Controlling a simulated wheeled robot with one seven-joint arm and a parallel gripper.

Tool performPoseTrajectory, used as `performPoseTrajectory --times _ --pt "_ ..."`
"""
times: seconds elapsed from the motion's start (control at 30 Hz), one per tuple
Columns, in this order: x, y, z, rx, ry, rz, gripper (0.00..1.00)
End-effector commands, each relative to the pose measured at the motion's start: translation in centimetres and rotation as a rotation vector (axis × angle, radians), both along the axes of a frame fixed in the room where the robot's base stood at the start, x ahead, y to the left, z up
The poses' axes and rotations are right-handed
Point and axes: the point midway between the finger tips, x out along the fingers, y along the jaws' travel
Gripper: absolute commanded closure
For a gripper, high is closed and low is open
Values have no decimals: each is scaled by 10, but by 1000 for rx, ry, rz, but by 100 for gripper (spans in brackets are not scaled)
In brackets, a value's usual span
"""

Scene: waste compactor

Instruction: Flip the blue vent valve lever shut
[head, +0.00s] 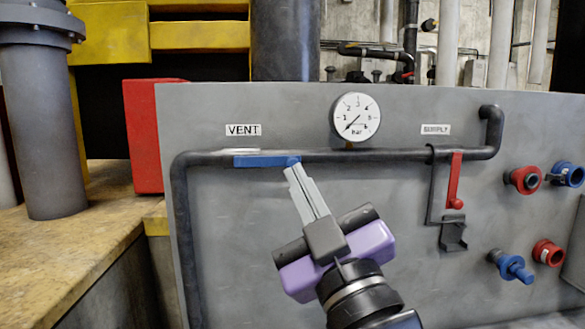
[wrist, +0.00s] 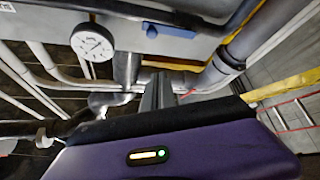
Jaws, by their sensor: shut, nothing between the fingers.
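The blue vent lever (head: 262,161) lies level along the dark pipe under the VENT label (head: 243,130) in the head view. My gripper (head: 292,171) is shut and empty. Its fingertips are at the lever's right end, just below it in the picture; I cannot tell whether they touch it. In the wrist view a blue bar that looks like the lever (wrist: 177,31) shows near the top, and my fingers (wrist: 158,88) point up from the purple gripper body.
A pressure gauge (head: 355,117) stands above the pipe (head: 390,156). The red supply lever (head: 454,182) hangs down at the right. Red and blue fittings (head: 524,179) stick out of the grey panel (head: 240,260) farther right. A red box (head: 143,135) stands at the left.

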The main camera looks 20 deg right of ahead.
Motion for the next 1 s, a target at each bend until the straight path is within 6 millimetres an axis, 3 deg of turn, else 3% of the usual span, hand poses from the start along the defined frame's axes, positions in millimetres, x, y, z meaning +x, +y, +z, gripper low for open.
performPoseTrajectory --times 0.6,0.7,1.0 --pt "87 -4 50 3 0 -1 100" --pt "86 -11 32 -1 4 -2 100" --pt "87 -22 12 0 1 0 100"
